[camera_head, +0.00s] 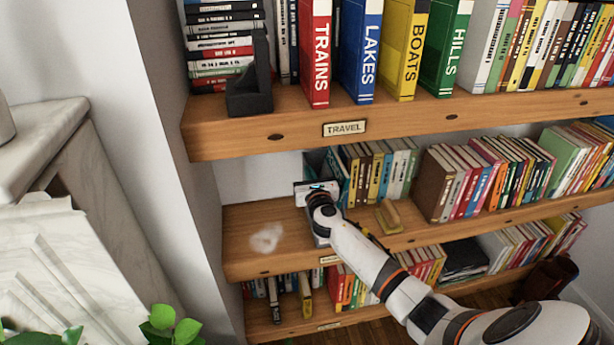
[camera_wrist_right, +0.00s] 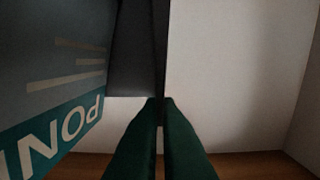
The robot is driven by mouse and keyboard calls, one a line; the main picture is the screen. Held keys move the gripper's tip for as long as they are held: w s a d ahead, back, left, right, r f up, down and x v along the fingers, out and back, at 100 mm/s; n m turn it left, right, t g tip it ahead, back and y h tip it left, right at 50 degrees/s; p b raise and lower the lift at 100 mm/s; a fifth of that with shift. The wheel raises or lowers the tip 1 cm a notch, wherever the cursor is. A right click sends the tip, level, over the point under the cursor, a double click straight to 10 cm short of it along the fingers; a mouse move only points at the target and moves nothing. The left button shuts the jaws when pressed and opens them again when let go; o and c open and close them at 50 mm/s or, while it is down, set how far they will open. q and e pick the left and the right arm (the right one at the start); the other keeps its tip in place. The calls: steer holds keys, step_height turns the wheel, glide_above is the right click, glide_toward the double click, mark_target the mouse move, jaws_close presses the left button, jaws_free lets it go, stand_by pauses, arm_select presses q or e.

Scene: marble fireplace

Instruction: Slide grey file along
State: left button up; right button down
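My right gripper (camera_head: 318,190) reaches onto the left part of the middle shelf. In the right wrist view its two green fingers (camera_wrist_right: 160,101) are close together at their tips. The grey file (camera_wrist_right: 135,50) is a dark flat panel above the fingertips. Its thin dark edge runs down between the tips, so they seem shut on it. In the head view a dark patch (camera_head: 315,160) behind the gripper seems to be the file, mostly hidden. A grey and teal cover with upside-down lettering (camera_wrist_right: 50,140) stands close on the left. My left gripper is not in view.
A row of books (camera_head: 380,170) stands right of the gripper on the middle shelf (camera_head: 245,245). A small wooden block (camera_head: 388,215) lies near its front edge. The shelf left of the gripper is bare except for a pale smudge. The top shelf (camera_head: 300,120) overhangs.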

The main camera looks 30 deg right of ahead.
steer(key=shift+s+d+f, duration=0.1)
steer(key=shift+s+d, duration=0.1)
steer(key=shift+d, duration=0.3)
steer(key=c, duration=1.6)
jaws_free()
steer(key=shift+d, duration=0.1)
steer(key=shift+o, duration=0.2)
steer(key=p+v, duration=0.1)
steer(key=v, duration=1.1)
